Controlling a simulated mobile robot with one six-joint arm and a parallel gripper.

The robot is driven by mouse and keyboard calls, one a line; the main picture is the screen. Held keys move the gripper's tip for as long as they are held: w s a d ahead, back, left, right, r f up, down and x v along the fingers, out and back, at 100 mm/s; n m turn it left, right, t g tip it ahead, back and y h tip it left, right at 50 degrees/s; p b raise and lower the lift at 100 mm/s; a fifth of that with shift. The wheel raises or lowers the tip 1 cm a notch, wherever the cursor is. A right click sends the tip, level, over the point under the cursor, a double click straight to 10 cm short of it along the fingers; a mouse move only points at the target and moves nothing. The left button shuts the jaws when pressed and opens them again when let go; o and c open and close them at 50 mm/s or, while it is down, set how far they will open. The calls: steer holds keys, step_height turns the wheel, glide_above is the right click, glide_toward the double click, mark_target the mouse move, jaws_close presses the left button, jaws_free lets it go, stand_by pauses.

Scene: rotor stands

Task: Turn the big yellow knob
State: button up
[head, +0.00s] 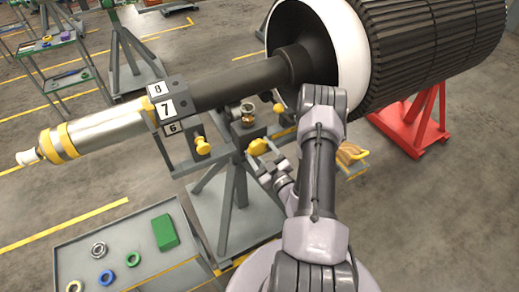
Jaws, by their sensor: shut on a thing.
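A second yellow knob (203,146) is on the bracket to the left, apart from my gripper.
The rotor shaft (235,83) runs above my gripper to the large black rotor (430,35) on a red stand (418,125). A number block (168,108) rests on the shaft. A grey cart (75,252) with rings and a green block (165,232) stands lower left.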

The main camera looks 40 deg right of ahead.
steer(key=n, duration=0.4)
steer(key=shift+n, duration=0.3)
steer(key=n, duration=0.3)
steer(key=shift+n, duration=0.4)
steer(key=n, duration=0.3)
steer(key=shift+n, duration=2)
steer(key=shift+r, duration=0.1)
steer(key=o, duration=1.4)
steer(key=shift+d, duration=0.1)
